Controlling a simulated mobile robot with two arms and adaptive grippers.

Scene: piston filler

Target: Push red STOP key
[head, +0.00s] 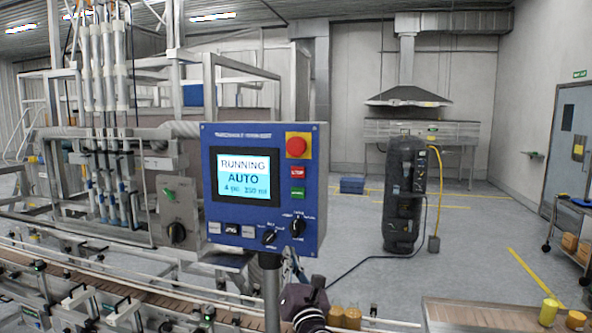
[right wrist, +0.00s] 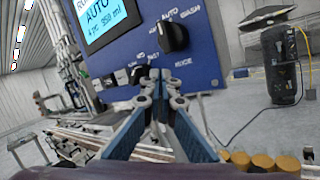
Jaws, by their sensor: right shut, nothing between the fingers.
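The red STOP key (head: 298,172) is on the right side of the blue control panel (head: 262,215), between the red mushroom button (head: 296,146) on its yellow plate above and the green key (head: 297,191) below. The panel's screen (head: 244,175) reads RUNNING and AUTO. My right gripper (head: 297,272) is low at the panel's lower right edge, below the STOP key and apart from it. In the right wrist view the right gripper (right wrist: 160,85) is shut and empty, its fingers pointing toward the panel's lower part. The STOP key is outside that view. My left gripper is not in view.
Rotary knobs (head: 298,226) and small buttons sit along the panel's lower part. A filling machine (head: 110,130) stands left. The floor (head: 455,270) right of the panel is mostly open.

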